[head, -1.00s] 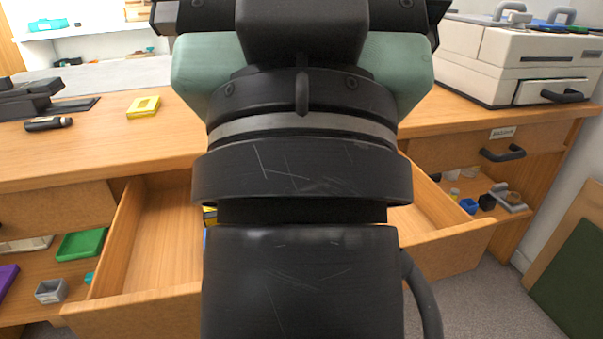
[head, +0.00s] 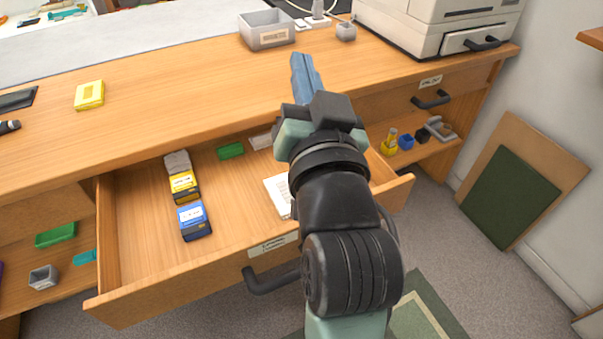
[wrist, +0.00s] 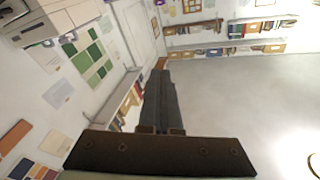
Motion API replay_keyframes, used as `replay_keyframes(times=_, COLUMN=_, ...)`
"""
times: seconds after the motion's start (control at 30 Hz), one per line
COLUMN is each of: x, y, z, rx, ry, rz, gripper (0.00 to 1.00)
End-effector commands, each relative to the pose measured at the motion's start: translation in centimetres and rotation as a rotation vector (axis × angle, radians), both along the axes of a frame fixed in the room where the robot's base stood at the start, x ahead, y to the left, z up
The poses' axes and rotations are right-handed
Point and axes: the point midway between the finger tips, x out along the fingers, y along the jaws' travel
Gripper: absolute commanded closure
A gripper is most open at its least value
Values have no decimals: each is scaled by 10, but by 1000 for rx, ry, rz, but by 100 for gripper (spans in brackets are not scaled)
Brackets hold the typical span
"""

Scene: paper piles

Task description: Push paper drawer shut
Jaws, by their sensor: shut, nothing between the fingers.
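A wide wooden desk drawer (head: 240,272) stands pulled out below the desk top in the head view. Its front carries a label too small to read and a dark handle (head: 272,282), partly hidden by my arm. My gripper (head: 302,62) is shut and empty, raised above the drawer's back right part and pointing up and away over the desk. Its closed fingers also show in the wrist view (wrist: 159,100), where the drawer is not seen. My arm hides part of the drawer's right side.
In the drawer lie blue (head: 194,220) and yellow (head: 184,186) boxes, a green block (head: 230,151) and a white pad (head: 278,194). A grey tray (head: 267,38) and a printer (head: 428,28) stand on the desk. A smaller drawer at right (head: 420,105) is shut.

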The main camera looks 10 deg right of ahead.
Motion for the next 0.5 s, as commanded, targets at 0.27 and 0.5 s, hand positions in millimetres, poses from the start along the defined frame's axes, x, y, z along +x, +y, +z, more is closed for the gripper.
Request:
replay_keyframes(times=0.27, x=-12, y=-41, z=-62, rx=293, ry=351, rz=-9, gripper=100)
replay_keyframes(times=0.5, x=-62, y=-54, z=-117, rx=597, ry=606, rz=-45, gripper=100)
